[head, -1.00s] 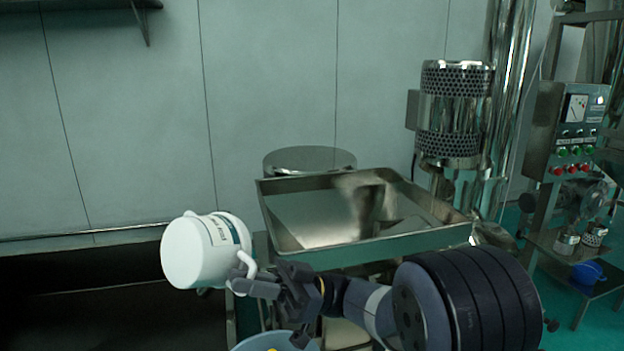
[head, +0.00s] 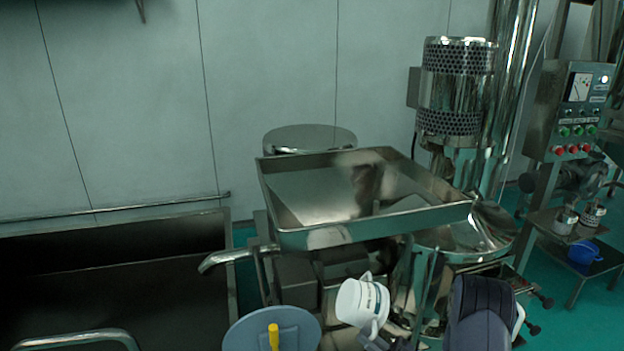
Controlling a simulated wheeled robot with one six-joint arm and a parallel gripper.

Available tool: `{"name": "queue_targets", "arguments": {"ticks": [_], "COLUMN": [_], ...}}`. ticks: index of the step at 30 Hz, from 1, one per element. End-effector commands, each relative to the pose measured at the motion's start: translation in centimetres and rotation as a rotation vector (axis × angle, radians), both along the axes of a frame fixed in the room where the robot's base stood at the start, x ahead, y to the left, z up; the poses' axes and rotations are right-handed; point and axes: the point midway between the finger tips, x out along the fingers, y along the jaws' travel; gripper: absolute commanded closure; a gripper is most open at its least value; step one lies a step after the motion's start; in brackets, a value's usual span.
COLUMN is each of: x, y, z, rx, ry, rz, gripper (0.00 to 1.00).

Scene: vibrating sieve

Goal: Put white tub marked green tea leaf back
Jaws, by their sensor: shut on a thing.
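The white tub (head: 352,301) with a dark printed label and a loop handle is low in the head view, right of centre. It is tilted and hangs in front of the sieve machine, below its steel tray. My gripper (head: 376,339) is at the bottom edge of the view, shut on the tub's handle. Most of the gripper is cut off by the frame, so the fingers barely show. The label's words are too small to read.
A shallow steel tray (head: 350,240) juts out above the tub. A blue-grey round thing with a yellow handle (head: 274,337) is left of the tub. A dark trough (head: 110,290) fills the lower left. A blue container (head: 583,252) stands on a low shelf at right.

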Motion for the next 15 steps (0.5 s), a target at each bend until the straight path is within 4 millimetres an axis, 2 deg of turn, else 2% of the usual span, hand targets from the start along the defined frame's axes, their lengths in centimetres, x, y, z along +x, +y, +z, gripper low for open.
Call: {"name": "queue_targets", "arguments": {"ticks": [1,4,6,15], "x": [0.3,0.9,0.9,0.9], "y": [-0.8,-2.0,-1.9,-1.8], "z": [-1.2,-2.9,-1.0,2.2], "rx": [0.002,0.001,0.000,0.000], "ry": [0.003,0.002,-0.002,0.000], "rz": [-0.029,-0.081,-0.077,-0.074], "gripper": [1.00,1.00,1.00,1.00]}}
